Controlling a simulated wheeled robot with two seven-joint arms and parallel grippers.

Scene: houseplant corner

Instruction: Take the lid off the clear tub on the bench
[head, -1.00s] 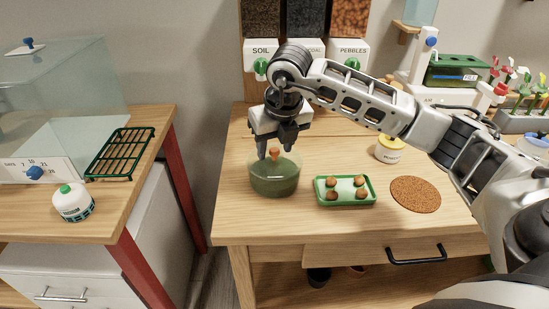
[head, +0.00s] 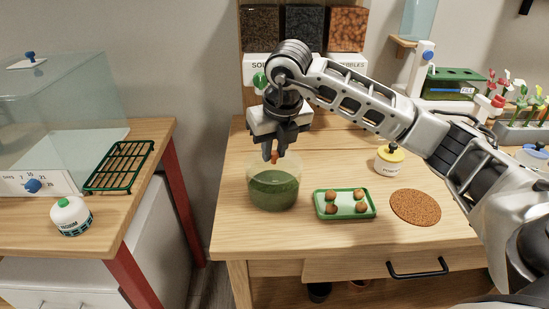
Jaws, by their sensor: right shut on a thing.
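The clear tub (head: 273,192) stands on the wooden bench (head: 239,225), with green stuff inside it. An orange knob (head: 274,157) shows above it, at the middle of its see-through lid. My right gripper (head: 274,154) comes down from above and is shut on the knob, its fingers on either side. The lid is so clear that I cannot tell whether it sits on the rim or just above it. My left gripper is not in view.
A green tray (head: 323,213) with several brown balls is right of the tub. A cork mat (head: 416,207) and a yellow-lidded jar (head: 389,160) are farther right. Soil and pebble dispensers stand behind. Bare bench lies in front of the tub.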

